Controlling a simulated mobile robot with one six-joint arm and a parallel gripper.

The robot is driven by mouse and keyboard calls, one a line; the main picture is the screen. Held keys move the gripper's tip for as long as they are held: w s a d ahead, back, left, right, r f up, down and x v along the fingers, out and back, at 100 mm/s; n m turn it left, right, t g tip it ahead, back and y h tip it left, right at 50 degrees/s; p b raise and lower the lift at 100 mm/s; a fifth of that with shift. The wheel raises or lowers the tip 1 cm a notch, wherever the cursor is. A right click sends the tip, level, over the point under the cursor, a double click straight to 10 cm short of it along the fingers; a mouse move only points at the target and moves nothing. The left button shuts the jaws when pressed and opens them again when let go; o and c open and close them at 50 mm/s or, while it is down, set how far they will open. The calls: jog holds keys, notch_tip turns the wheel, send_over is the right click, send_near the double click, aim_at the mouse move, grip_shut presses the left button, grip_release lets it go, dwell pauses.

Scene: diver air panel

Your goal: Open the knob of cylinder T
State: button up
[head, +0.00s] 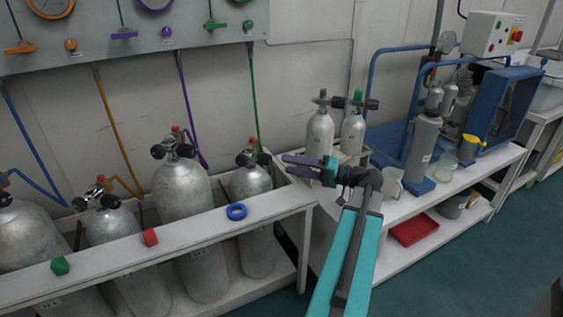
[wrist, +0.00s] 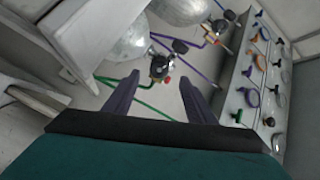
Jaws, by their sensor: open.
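Several grey cylinders stand in the white rack, each with a black-knobbed valve; no letter T is readable on any of them. The rightmost rack cylinder (head: 251,183), on the green hose, is closest to my gripper (head: 287,165). Its valve with black knobs (head: 246,158) shows at its top. My gripper is open and empty, to the right of that valve and apart from it. In the wrist view, the same valve (wrist: 160,67) appears just beyond and between the purple fingers (wrist: 160,82). Whether its knob is open cannot be told.
A tall rack cylinder (head: 182,190) stands to the left, with orange and purple hoses nearby. A gauge panel (head: 130,38) hangs above. Two smaller cylinders (head: 319,135) and a blue-framed machine stand right.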

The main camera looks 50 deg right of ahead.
jog(key=shift+p+v, duration=0.35)
jog(key=shift+v, duration=1.85)
jog(key=shift+s, duration=0.1)
